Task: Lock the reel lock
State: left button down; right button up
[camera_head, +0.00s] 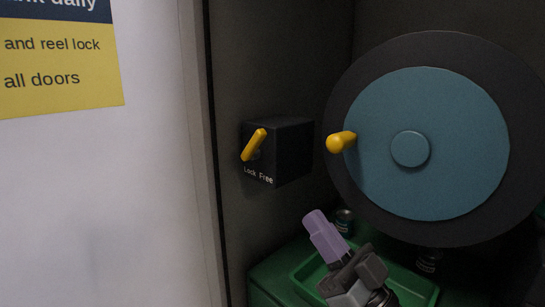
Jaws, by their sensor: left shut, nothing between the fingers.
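The reel lock is a dark box (292,152) on the dark wall left of the reel. Its yellow lever (255,145) is tilted, with its upper end leaning right. The white label below reads "Lock" on the left and "Free" on the right. The reel is a large teal disc (440,190) with a dark rim, a round hub and a yellow knob (341,142) at its left. My left gripper (325,238), with purple and grey parts, is low in the picture, below the lock box and apart from it. It is shut and empty. My right gripper is not seen.
A green tray (424,290) lies below the reel, partly hidden by my gripper. Small dark cans (343,218) stand near it. A white panel with a yellow and blue sign (60,60) fills the left side. The space before the lock box is clear.

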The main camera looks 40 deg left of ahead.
pick_arm(q)
jog(key=p, duration=0.6)
send_near(259, 141)
jog(key=x, duration=0.5)
jog(key=shift+a+r, duration=0.1)
jog(key=shift+r, duration=0.15)
jog(key=shift+w+a+r, duration=0.1)
jog(key=shift+a+r, duration=0.25)
jog(key=shift+a, duration=0.25)
jog(key=shift+p, duration=0.3)
